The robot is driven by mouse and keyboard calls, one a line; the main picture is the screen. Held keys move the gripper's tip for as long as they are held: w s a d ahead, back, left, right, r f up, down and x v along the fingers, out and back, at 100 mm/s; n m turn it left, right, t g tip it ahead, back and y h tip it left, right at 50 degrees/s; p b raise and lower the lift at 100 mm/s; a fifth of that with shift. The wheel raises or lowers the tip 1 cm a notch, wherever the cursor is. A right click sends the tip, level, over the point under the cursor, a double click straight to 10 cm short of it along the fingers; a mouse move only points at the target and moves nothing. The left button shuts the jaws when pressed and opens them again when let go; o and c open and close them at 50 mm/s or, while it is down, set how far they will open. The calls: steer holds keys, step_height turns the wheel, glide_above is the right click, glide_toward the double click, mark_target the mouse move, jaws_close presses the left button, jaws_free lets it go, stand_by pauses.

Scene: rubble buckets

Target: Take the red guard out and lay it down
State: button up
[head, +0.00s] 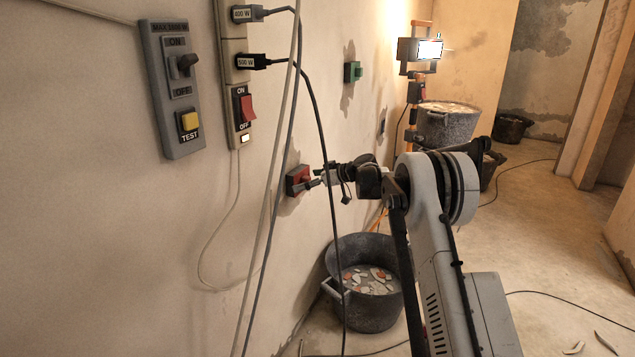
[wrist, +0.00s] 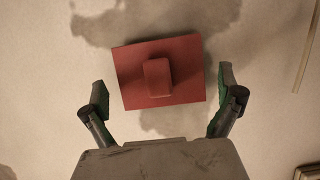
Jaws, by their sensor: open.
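The red guard (head: 298,180) sits on the left wall, a square red plate with a raised block in its middle. In the wrist view the red guard (wrist: 158,72) is slightly tilted and lies ahead of my gripper, between the lines of its two fingers. My gripper (head: 318,179) is at the guard's right side in the head view. In the wrist view my gripper (wrist: 164,98) has its fingers spread wide, one on each side of the guard, with nothing held. Whether a fingertip touches the guard cannot be told.
A black bucket of rubble (head: 365,285) stands on the floor below. Cables hang in front of the wall. A grey switch box (head: 172,88), a power strip (head: 240,90) and a green guard (head: 353,72) are on the wall. Open floor (head: 560,235) lies at right.

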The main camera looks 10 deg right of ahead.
steer(key=shift+x, duration=1.1)
steer(key=shift+c, duration=0.4)
steer(key=c, duration=1)
